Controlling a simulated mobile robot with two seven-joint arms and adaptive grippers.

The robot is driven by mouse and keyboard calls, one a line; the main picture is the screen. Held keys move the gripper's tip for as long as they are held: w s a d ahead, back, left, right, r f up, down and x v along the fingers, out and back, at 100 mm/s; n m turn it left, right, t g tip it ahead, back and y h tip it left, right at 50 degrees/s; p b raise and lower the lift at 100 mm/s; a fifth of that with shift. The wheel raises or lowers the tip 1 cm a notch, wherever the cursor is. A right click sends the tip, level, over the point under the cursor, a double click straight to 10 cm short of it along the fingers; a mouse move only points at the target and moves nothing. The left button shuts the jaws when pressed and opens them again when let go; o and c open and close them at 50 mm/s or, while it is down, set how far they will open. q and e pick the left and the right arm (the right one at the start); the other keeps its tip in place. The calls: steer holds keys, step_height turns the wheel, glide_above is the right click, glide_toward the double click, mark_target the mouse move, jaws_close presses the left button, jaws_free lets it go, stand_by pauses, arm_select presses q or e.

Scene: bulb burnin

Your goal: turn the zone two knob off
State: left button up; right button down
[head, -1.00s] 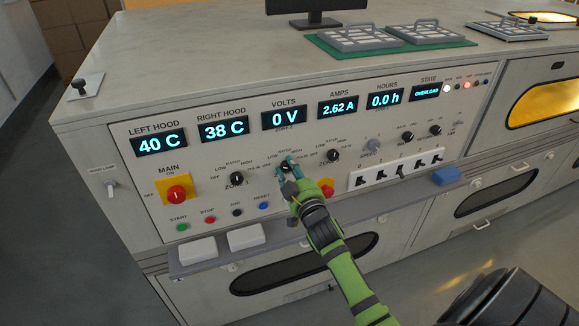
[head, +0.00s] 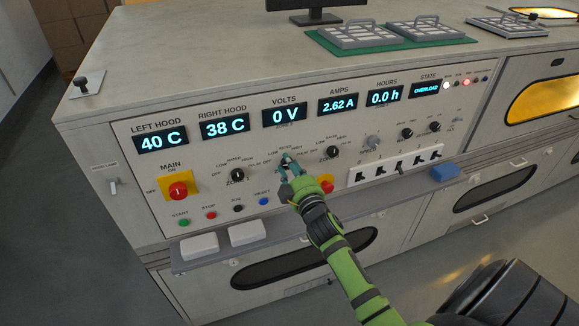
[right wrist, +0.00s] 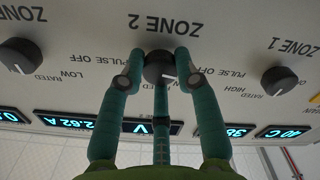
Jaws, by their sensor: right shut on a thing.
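The zone two knob (right wrist: 160,68) is black and round with a white pointer mark, under the upside-down "ZONE 2" label in the right wrist view. The mark slants toward the lower right there. My right gripper (right wrist: 160,72) is shut on this knob, with teal fingers on its two sides. In the head view my right gripper (head: 288,167) reaches the panel from below and covers much of the knob and its label. My left gripper is in neither current view.
The zone one knob (head: 237,175) and another knob (head: 333,152) flank the gripper. A grey shelf (head: 283,228) juts out below the panel. The displays read 0 V, 2.62 A and OVERLOAD.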

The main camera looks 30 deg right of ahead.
steer(key=shift+s+d+f, duration=0.1)
steer(key=shift+s+f, duration=0.05)
steer(key=shift+f, duration=0.3)
steer(key=c, duration=1.1)
jaws_free()
steer(key=shift+o, duration=1)
steer(key=shift+r, duration=0.1)
steer(key=shift+r, duration=0.1)
steer(key=v, duration=1.1)
steer(key=shift+s, duration=0.4)
